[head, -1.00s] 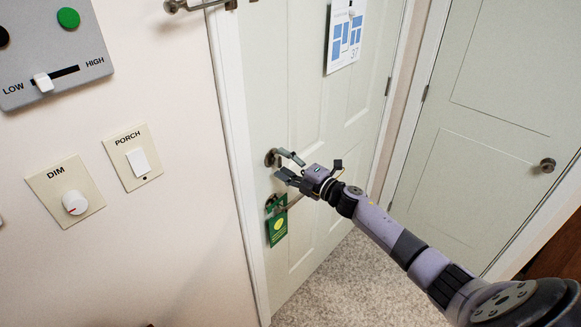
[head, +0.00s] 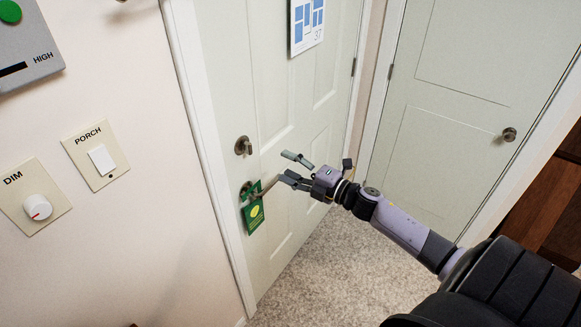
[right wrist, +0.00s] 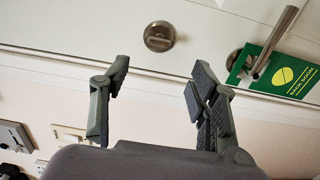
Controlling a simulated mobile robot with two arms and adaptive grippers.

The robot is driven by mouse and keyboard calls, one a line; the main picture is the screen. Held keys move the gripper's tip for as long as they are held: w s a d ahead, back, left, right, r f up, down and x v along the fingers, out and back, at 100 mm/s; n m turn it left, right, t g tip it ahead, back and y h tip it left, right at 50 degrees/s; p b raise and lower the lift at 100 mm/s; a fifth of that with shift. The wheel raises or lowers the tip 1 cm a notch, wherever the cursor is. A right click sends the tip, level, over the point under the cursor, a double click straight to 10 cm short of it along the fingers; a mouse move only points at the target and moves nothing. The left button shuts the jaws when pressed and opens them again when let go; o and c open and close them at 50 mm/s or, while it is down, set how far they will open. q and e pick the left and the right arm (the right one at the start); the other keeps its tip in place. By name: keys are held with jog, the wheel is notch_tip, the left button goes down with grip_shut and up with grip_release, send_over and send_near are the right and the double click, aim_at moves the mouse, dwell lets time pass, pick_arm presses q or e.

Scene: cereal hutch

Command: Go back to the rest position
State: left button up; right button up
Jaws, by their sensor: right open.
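My right gripper (head: 287,166) is open and empty in front of the pale door (head: 290,110), a little right of the round deadbolt (head: 243,145) and apart from it. In the right wrist view its two fingers (right wrist: 158,78) are spread, with the deadbolt (right wrist: 159,36) beyond the gap between them. The door is closed. A green tag (head: 253,213) hangs from the handle. My left gripper is out of view.
On the left wall are the dimmer knob (head: 37,207), the porch switch (head: 101,158) and a grey slider panel (head: 30,50). A sheet with blue blocks (head: 307,22) hangs on the door. A second door (head: 470,110) stands right. Speckled floor (head: 335,270) is clear below.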

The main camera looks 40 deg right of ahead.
dwell(0.4)
jog(key=s+d+f+m+g+h+b, duration=0.15)
jog(key=s+f+m, duration=0.25)
jog(key=f, duration=0.8)
jog(key=s+f+m+g+h, duration=0.25)
jog(key=s+f+m, duration=0.2)
jog(key=f, duration=0.75)
jog(key=s+d+f+m+g+h+b, duration=0.15)
jog(key=s+f+m, duration=0.3)
jog(key=f, duration=0.65)
jog(key=s+a+f+m+g, duration=0.2)
jog(key=s+a+f, duration=0.3)
jog(key=s+f, duration=0.3)
jog(key=s+a+f+m+g+b, duration=0.1)
jog(key=s+a+f+g, duration=0.4)
jog(key=s, duration=1)
jog(key=s+a+f+m+g+b, duration=0.1)
jog(key=s+a+f+m+g, duration=0.2)
jog(key=s+a+f, duration=0.4)
jog(key=s+f, duration=0.4)
jog(key=s, duration=0.1)
jog(key=shift+g, duration=0.25)
